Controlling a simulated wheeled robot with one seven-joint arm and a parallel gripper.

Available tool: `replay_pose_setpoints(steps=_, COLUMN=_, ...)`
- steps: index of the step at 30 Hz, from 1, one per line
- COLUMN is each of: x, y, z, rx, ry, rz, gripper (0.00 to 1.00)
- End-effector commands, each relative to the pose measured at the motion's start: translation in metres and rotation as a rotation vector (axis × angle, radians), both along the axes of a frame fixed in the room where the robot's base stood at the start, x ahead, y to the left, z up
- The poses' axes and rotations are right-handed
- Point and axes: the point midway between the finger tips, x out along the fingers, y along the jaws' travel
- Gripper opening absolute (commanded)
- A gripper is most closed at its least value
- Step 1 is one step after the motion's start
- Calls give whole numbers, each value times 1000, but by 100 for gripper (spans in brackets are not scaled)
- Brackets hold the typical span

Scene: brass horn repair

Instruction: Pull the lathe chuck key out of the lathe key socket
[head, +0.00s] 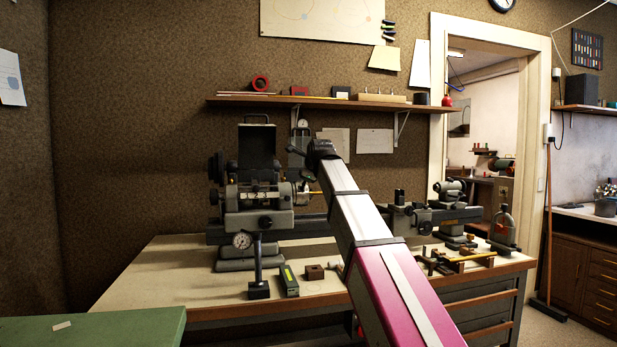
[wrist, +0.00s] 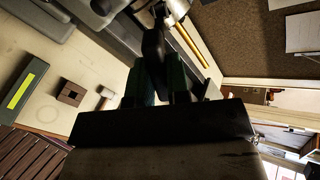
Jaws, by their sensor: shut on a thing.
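In the wrist view my gripper (wrist: 158,75) has its two dark green fingers closed around a dark upright piece, the lathe chuck key (wrist: 153,44). The key's far end lies close to the metal chuck area of the lathe (wrist: 177,10); I cannot tell whether it is still seated in the socket, which I cannot make out. In the head view the lathe (head: 258,197) stands at the back left of the bench, with its chuck (head: 301,189) on the right of the headstock. My arm reaches up to it, and the fingers are not clearly seen there.
A brass rod (wrist: 190,45) runs beside the chuck. A shelf (head: 330,101) hangs above.

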Motion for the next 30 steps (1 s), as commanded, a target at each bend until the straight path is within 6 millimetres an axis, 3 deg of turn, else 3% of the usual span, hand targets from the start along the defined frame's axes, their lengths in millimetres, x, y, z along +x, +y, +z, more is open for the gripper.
replay_pose_setpoints(steps=8, x=-3, y=-1, z=4, rx=1, ry=-2, rz=0, gripper=0)
replay_pose_setpoints(steps=30, x=-37, y=-11, z=39, rx=0, ry=-1, rz=0, gripper=0)
